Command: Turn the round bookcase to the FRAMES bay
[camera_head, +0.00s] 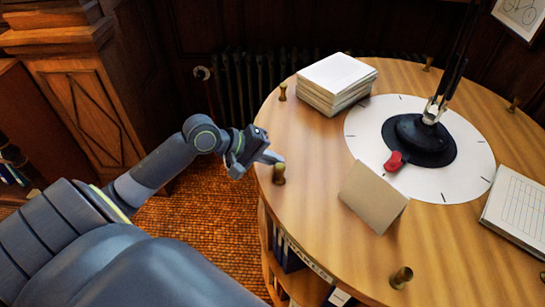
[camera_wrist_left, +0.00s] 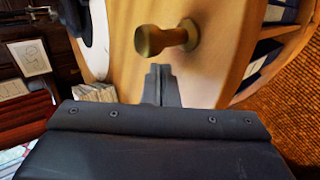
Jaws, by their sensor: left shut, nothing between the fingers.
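The round wooden bookcase (camera_head: 345,235) fills the right of the head view, with brass knobs standing around its top edge. A label (camera_head: 305,258) runs along its side above the shelves; its text is too small to read. My left gripper (camera_head: 272,158) is shut and empty at the left rim, just beside a brass knob (camera_head: 279,174). In the left wrist view the knob (camera_wrist_left: 165,40) stands just beyond the closed fingertips (camera_wrist_left: 158,72); I cannot tell whether they touch. A white disc (camera_head: 365,140) with tick marks and a red pointer (camera_head: 394,161) lies on top.
A black lamp base (camera_head: 425,140) stands on the disc. A paper stack (camera_head: 337,80), a folded tan card (camera_head: 372,195) and a ruled pad (camera_head: 518,210) lie on the top. A radiator (camera_head: 245,85) and a wooden cabinet (camera_head: 85,100) stand behind. Orange carpet (camera_head: 205,220) is clear.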

